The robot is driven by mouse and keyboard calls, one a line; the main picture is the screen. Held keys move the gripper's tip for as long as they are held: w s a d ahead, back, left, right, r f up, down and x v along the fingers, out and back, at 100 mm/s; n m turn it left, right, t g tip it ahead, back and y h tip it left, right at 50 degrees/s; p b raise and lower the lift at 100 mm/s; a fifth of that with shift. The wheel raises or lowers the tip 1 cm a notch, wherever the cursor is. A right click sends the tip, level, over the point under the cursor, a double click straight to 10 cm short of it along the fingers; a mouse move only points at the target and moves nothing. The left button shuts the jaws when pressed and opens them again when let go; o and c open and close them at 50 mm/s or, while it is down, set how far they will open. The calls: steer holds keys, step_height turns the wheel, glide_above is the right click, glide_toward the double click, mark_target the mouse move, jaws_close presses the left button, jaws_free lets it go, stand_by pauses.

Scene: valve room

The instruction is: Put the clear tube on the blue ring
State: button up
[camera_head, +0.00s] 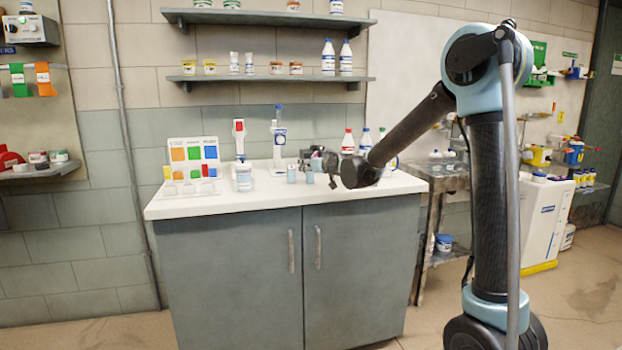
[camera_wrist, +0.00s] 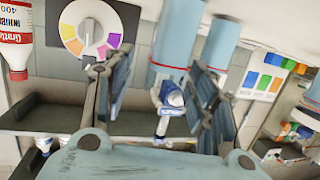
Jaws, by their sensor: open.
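Two pale blue, see-through-looking tubes stand side by side on the counter, a left one (camera_head: 292,173) and a right one (camera_head: 309,175). In the upside-down wrist view, one tube (camera_wrist: 173,42) shows between my fingers and the other (camera_wrist: 219,45) shows beyond the right finger. Each has a thin red line near its end. I cannot tell which is the clear tube. My gripper (camera_head: 322,165) is open and empty, low over the counter beside the tubes; its spread fingers (camera_wrist: 162,92) fill the wrist view. I cannot make out a blue ring.
A board with coloured squares (camera_head: 194,152) and a pale jar (camera_head: 243,177) stand left on the white counter (camera_head: 225,205). A white dispenser (camera_head: 279,150) stands behind the tubes. Several bottles, one red-capped (camera_head: 348,142), stand at the right. The counter's front strip is clear.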

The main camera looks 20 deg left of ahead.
jaws_close()
steer(key=shift+r, duration=0.15)
